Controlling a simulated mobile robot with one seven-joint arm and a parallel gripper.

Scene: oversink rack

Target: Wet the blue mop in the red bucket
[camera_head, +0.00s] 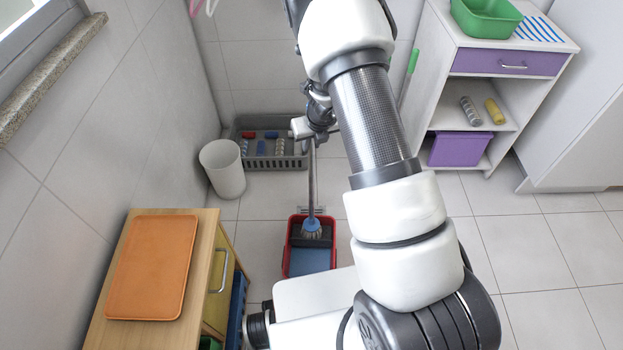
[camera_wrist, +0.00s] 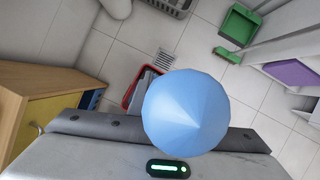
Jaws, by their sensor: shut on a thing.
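The mop has a grey handle (camera_head: 312,180) standing nearly upright and a blue head (camera_head: 312,228). The head shows against the back part of the red bucket (camera_head: 286,262); I cannot tell whether it touches the water or hangs above it. Blue water (camera_head: 312,263) shows in the front part of the bucket. My gripper (camera_head: 314,132) is shut on the upper handle. In the wrist view a blue rounded cap (camera_wrist: 186,110), seemingly the handle's top, fills the middle between the jaws and hides most of the bucket, whose red rim (camera_wrist: 130,92) shows at its left.
A grey crate (camera_head: 290,162) with several items and a white bin (camera_head: 223,168) stand behind the bucket. A wooden cabinet with an orange tray (camera_head: 153,267) is at left. A white shelf unit (camera_head: 500,123) stands at right. A floor drain (camera_wrist: 164,60) lies beyond the bucket. Floor at right is clear.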

